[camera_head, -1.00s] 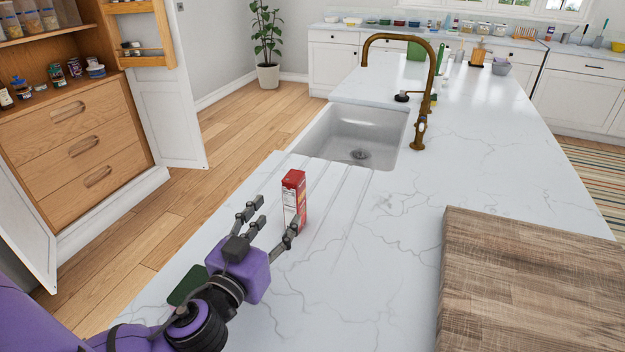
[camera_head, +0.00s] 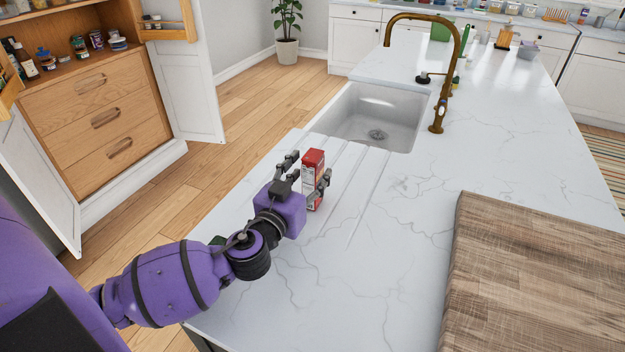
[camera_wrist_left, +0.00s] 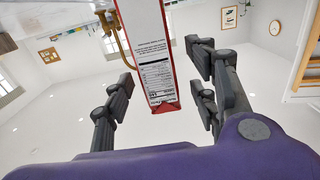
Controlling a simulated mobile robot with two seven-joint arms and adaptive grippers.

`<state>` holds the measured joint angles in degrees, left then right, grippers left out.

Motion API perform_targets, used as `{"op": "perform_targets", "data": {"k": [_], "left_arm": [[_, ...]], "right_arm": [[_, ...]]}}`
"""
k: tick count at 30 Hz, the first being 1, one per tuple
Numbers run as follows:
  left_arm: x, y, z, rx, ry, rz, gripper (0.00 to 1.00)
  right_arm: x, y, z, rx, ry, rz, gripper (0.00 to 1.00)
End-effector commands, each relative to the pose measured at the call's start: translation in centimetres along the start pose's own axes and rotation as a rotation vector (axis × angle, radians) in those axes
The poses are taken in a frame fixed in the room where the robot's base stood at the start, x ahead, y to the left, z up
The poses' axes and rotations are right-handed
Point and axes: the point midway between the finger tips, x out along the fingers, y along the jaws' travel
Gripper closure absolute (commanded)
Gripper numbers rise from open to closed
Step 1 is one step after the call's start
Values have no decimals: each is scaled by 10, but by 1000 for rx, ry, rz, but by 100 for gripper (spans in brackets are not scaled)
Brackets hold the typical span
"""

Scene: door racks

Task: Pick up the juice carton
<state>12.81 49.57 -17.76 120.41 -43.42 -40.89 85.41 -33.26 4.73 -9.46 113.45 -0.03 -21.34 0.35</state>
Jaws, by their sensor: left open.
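The juice carton (camera_head: 314,168) is a small red and white box standing upright on the grooved part of the white counter, in front of the sink. My left gripper (camera_head: 308,182) is open, with its fingers on either side of the carton in the head view. In the left wrist view the carton (camera_wrist_left: 150,55) shows its white printed side and red end between the open fingers (camera_wrist_left: 162,85). Gaps show between the fingers and the carton there. The fingers partly hide the carton in the head view. My right gripper is not in view.
The sink (camera_head: 372,115) and a brass faucet (camera_head: 445,85) lie beyond the carton. A thick wooden board (camera_head: 535,275) lies on the counter at the right. The counter between board and carton is clear. An open cupboard (camera_head: 95,110) stands at the left.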

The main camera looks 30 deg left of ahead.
Motion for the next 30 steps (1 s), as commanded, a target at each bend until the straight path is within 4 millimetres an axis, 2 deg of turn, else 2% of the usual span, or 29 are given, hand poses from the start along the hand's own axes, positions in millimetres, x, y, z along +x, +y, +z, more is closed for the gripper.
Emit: {"op": "perform_targets", "data": {"k": [2, 14, 25, 30], "left_arm": [[0, 0, 1, 0, -1, 0, 47], [0, 0, 1, 0, -1, 0, 99], [0, 0, -4, 1, 3, 0, 100], [0, 0, -19, -1, 6, 0, 100]], "right_arm": [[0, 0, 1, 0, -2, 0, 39], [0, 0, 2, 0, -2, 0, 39], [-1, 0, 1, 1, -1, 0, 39], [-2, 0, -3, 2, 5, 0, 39]]}}
